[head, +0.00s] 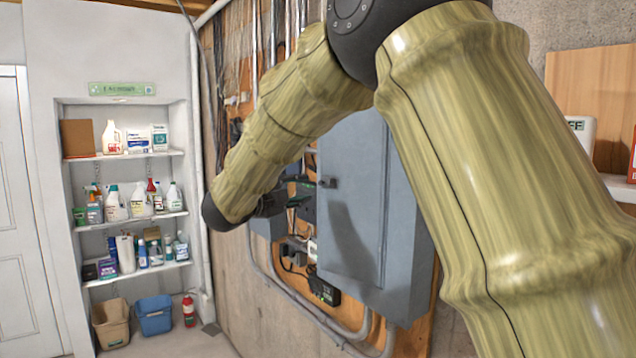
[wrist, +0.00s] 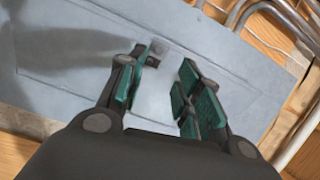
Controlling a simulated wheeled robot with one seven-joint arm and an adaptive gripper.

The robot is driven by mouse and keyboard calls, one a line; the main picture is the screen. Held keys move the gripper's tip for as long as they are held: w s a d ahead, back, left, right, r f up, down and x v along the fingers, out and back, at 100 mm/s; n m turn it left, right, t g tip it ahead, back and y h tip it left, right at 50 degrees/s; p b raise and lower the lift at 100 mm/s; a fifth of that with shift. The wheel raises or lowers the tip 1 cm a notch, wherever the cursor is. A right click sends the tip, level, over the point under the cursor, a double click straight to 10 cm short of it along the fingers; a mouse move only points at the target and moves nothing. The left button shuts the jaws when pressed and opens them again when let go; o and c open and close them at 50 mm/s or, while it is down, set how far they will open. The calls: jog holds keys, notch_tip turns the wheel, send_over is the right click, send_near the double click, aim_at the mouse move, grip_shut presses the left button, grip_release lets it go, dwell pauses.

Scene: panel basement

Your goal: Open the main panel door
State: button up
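The main panel is a grey metal box (head: 405,225) on the wall, right of centre in the head view. Its door (head: 352,235) lies flat in the frame and looks shut. A small dark latch (head: 327,182) sits at the door's left edge. My gripper (head: 292,200) is left of the door, partly hidden behind my arm. In the wrist view, my gripper (wrist: 160,82) is open with green-padded fingers, and nothing is held. The door face (wrist: 85,65) lies beyond the fingers. The small latch (wrist: 153,61) shows beside the left finger; contact cannot be told.
Conduits (head: 290,292) and dark boxes (head: 323,290) crowd the wall below and left of the panel. Shelves with bottles (head: 130,220) stand at the left, with bins (head: 154,316) and a red extinguisher (head: 189,311) on the floor. My arm covers the right side.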

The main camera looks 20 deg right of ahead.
aim_at(320, 183)
jog(key=p+x, duration=0.4)
jog(key=x, duration=0.3)
jog(key=shift+w+d+r, duration=0.1)
jog(key=shift+w+d, duration=0.15)
jog(key=shift+d, duration=0.1)
jog(key=shift+f+p+x, duration=0.2)
jog(key=shift+p+x, duration=0.25)
jog(key=shift+x, duration=0.5)
